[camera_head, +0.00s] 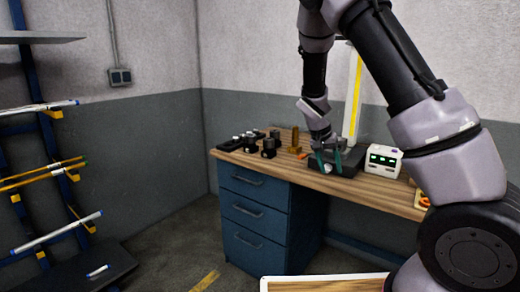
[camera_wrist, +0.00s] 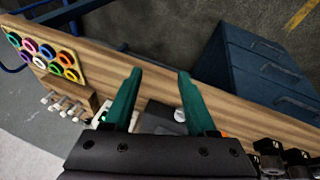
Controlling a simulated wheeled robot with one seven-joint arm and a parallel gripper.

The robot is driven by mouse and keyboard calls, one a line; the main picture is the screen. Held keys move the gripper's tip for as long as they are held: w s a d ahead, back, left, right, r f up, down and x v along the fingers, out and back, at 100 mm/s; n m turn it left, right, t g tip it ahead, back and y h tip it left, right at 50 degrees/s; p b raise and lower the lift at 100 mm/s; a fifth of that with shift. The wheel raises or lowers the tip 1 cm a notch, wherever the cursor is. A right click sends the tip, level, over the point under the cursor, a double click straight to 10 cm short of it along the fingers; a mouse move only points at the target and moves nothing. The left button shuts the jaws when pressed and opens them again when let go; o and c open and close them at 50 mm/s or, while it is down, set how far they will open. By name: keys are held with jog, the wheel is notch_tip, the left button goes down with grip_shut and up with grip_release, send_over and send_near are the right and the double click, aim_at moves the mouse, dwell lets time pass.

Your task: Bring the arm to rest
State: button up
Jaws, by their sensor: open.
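My gripper (camera_head: 328,160) is at the end of my bent arm, low over the wooden bench in the head view. Its two teal fingers point down and stand apart. In the wrist view my gripper (camera_wrist: 159,82) is open, with nothing held between the fingertips. A dark block-like base (camera_head: 347,163) stands on the bench beside the fingers. A small pale round part (camera_wrist: 180,115) shows near the right finger in the wrist view. I cannot tell whether a finger touches it.
The bench (camera_head: 312,178) has blue drawers (camera_head: 252,210). A white device with green displays (camera_head: 383,160) stands right of the gripper. Black holders (camera_head: 268,147) stand left. A board of coloured rings (camera_wrist: 45,52) lies at the far end. A rod rack (camera_head: 50,170) is at left.

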jog(key=s+d+r+t+y, duration=0.1)
jog(key=s+r+y, duration=0.2)
jog(key=s+r, duration=0.5)
jog(key=s+r+t+y, duration=0.1)
jog(key=s+r+y, duration=0.25)
jog(key=r, duration=0.75)
jog(key=s+r+t, duration=0.1)
jog(key=s+r, duration=0.3)
jog(key=s, duration=0.3)
jog(key=s+r+n+t, duration=0.1)
jog(key=s+r+t, duration=0.1)
jog(key=s+r, duration=0.2)
jog(key=shift+s+r+t, duration=0.2)
jog(key=shift+s+t, duration=0.1)
jog(key=shift+s, duration=1.3)
